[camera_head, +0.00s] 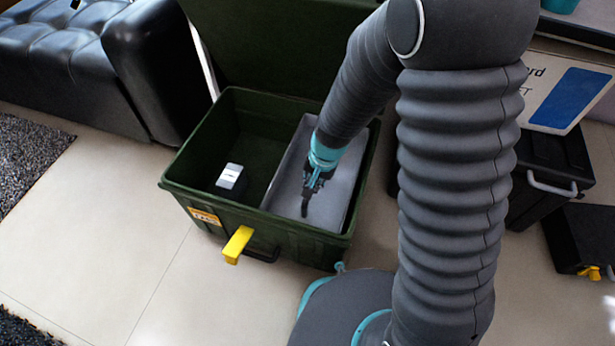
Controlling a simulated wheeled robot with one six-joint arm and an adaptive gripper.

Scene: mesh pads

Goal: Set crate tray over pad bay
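An open dark green crate (180,186) stands on the floor with its lid raised behind it. A grey tray (334,203) sits in the crate's right part. The left part is uncovered, and a small dark block with a white top (231,178) lies at its bottom. I cannot tell which part is the pad bay, and no mesh pads can be made out. My gripper (306,205) points down over the middle of the grey tray. Its fingers look close together, but whether they hold part of the tray cannot be seen clearly.
A yellow latch (238,244) sticks out from the crate's front. A black leather seat (75,55) is at the upper left. Black cases (550,175) and a white-and-blue sign (566,95) stand at the right. The tiled floor (110,220) left of the crate is clear.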

